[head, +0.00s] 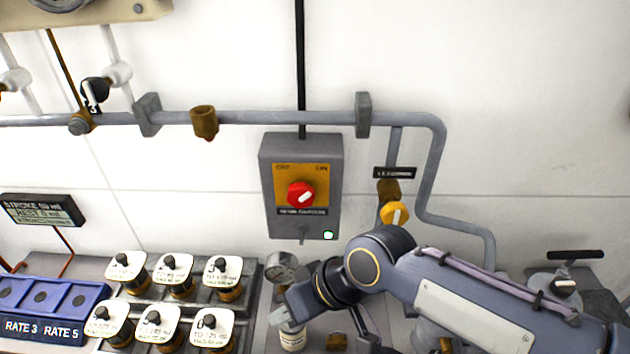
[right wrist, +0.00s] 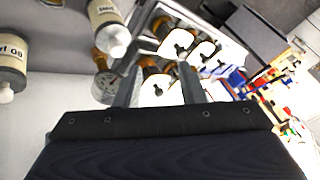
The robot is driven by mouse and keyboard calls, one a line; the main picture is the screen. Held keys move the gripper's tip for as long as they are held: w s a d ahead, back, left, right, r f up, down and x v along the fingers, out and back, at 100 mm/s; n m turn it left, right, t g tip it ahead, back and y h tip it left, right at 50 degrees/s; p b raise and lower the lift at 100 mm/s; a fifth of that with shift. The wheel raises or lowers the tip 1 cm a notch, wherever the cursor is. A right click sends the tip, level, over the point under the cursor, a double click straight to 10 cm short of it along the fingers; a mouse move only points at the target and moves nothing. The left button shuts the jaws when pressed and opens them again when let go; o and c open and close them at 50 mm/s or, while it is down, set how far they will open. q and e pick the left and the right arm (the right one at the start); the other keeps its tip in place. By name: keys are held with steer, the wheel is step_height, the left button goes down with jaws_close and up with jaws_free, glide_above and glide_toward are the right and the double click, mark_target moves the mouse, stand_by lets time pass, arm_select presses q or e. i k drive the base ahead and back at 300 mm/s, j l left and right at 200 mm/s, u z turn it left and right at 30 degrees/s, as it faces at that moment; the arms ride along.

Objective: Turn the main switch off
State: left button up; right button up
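The main switch is a grey wall box (head: 301,222) with a yellow plate marked OFF at left and ON at right. Its red knob (head: 300,194) has a white pointer tilted up and to the right, toward the ON side. A small pale green lamp (head: 328,235) shows at the box's lower right. My right gripper (head: 287,308) is below the box, apart from it, and partly hidden by its own wrist. In the right wrist view its two fingers (right wrist: 160,80) stand apart with nothing held between them. The switch is not seen there. My left gripper is not in view.
A yellow valve knob (head: 394,213) is on the pipe right of the box. A gauge (head: 281,267) and a white bottle (head: 292,337) are close to my right gripper. Several labelled bottles (head: 174,268) stand in racks at left, beside a blue box (head: 40,297).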

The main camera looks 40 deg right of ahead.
mark_target(301, 195)
steer(key=z, duration=1.45)
